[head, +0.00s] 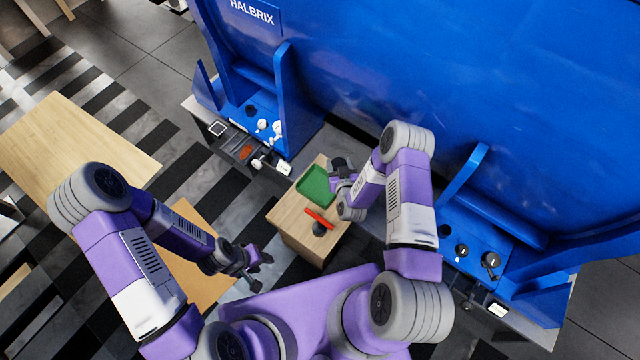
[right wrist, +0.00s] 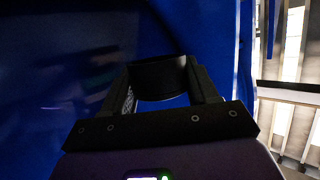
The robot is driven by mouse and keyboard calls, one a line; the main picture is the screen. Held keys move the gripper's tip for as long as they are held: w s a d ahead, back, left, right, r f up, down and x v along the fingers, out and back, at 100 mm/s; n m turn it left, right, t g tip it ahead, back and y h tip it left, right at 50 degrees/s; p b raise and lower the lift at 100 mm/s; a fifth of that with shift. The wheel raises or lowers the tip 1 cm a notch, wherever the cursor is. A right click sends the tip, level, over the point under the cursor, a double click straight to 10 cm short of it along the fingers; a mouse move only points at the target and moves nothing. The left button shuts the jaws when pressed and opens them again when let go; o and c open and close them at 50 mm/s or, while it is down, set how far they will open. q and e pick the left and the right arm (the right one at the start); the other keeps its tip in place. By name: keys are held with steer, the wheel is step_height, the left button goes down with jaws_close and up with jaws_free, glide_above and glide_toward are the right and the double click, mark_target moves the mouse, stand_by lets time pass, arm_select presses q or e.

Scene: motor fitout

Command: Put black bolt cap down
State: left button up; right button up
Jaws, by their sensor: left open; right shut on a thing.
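My right gripper (head: 341,174) is shut on the black bolt cap, a dark round piece (right wrist: 158,76) between its two fingers in the right wrist view. In the head view the gripper is beside the far right edge of the green tray (head: 304,199), close to the blue machine; I cannot clearly tell the cap from the dark fingers there. My left gripper (head: 254,266) is open and empty, left of and below the small wooden stand.
The small wooden stand (head: 284,216) bears the green tray, a red tool (head: 320,217) and a dark round object (head: 320,229). The blue machine (head: 480,90) fills the back, with knobs on panels at left and right. A wooden table (head: 75,140) stands at left.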

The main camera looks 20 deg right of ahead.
step_height(320, 180, down, 11)
steer(key=b, duration=0.4)
steer(key=shift+s+f+b, duration=0.1)
steer(key=shift+f+b, duration=0.1)
steer(key=shift+b, duration=0.1)
steer(key=shift+r, duration=0.1)
steer(key=shift+f, duration=0.5)
steer(key=shift+f, duration=0.1)
steer(key=o, duration=1)
